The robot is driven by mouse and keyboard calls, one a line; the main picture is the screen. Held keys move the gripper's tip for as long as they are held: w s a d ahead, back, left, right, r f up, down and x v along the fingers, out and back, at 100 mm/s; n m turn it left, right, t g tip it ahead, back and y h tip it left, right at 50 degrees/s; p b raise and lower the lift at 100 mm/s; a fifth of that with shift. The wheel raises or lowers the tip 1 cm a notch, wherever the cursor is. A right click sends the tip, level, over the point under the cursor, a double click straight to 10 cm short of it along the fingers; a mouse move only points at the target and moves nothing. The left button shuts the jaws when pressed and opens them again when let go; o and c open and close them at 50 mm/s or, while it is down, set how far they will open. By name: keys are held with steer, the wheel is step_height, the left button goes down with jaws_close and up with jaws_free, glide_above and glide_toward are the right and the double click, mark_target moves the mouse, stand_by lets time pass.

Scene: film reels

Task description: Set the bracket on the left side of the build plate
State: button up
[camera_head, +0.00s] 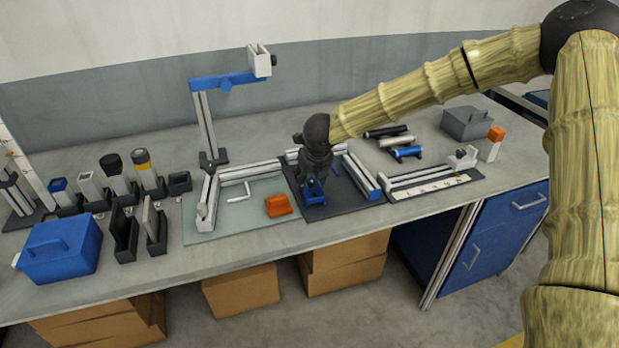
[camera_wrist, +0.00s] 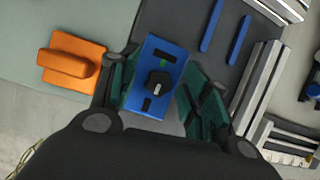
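A blue block with a black knob (camera_head: 314,188), which may be the bracket, is at the front of the dark mat. In the wrist view its blue top face (camera_wrist: 150,68) lies between my fingers. My gripper (camera_head: 315,172) points down over it. In the wrist view my gripper's (camera_wrist: 156,88) fingers stand on both sides of the block, with a narrow gap at the right finger. An orange piece (camera_head: 278,205) lies on the pale glass-like plate (camera_head: 205,233) to the left; it also shows in the wrist view (camera_wrist: 72,62). I cannot tell which surface is the build plate.
Light rails (camera_head: 208,200) edge the pale plate, with a white L-shaped key (camera_head: 236,192) inside. A blue-armed stand (camera_head: 205,125) rises behind. Silver and blue rails (camera_head: 360,175) border the dark mat on the right. A blue box (camera_head: 58,250) stands far left.

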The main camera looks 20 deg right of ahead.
steer(key=shift+r, duration=0.1)
steer(key=b+v, duration=0.1)
steer(key=v, duration=1.1)
stand_by(0.4)
